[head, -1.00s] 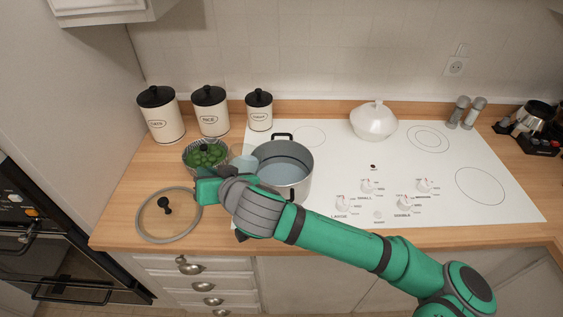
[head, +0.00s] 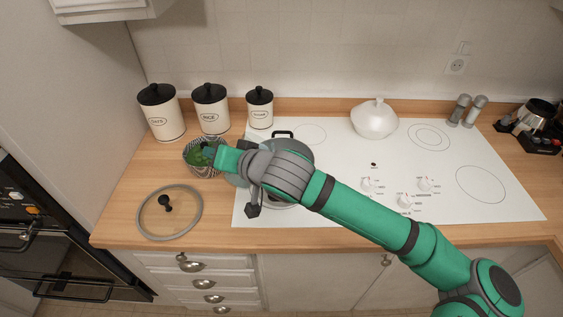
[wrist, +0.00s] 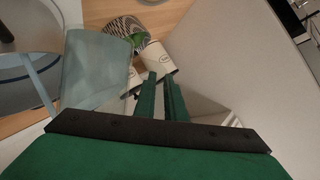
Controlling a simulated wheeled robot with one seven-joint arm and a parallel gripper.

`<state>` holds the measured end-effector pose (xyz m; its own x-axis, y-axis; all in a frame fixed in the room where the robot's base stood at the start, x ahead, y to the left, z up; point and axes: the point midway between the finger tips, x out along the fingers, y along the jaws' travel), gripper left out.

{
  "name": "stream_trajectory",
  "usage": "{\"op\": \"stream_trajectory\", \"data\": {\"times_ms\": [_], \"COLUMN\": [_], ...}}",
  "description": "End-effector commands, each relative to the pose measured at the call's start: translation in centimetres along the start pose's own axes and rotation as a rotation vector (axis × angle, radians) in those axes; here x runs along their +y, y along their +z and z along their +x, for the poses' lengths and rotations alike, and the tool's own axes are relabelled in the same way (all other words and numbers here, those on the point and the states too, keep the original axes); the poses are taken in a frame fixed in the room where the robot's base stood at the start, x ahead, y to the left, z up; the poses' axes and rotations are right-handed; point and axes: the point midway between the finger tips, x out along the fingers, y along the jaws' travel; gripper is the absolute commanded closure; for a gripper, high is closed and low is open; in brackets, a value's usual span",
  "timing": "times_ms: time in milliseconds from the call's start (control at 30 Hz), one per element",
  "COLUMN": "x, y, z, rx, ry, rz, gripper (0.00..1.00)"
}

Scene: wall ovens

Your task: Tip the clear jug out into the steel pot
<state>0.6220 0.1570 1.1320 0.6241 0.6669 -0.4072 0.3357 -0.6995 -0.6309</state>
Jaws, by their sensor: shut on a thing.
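The steel pot (head: 303,150) stands on the white cooktop, mostly hidden behind my arm in the head view. Part of the pot (wrist: 30,98) shows at the left of the wrist view. The clear jug (wrist: 96,72) is large in the wrist view, just left of my fingers and beside the pot's opening. I cannot tell what is left in the jug.
A patterned bowl (head: 208,171) of green items sits left of the pot, close to my gripper. Three canisters (head: 211,110) stand behind. A glass lid (head: 183,222) lies at the front left. A white lidded dish (head: 374,121) stands at the cooktop's back.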

Motion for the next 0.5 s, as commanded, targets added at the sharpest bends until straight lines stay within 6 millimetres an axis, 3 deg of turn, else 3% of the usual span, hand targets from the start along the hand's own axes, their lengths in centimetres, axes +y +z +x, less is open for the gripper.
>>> {"op": "stream_trajectory", "data": {"times_ms": [500], "x": [0.22], "y": [-0.71], "z": [-0.29], "rx": [-0.016], "ry": [-0.034], "rz": [0.082], "gripper": [1.0]}}
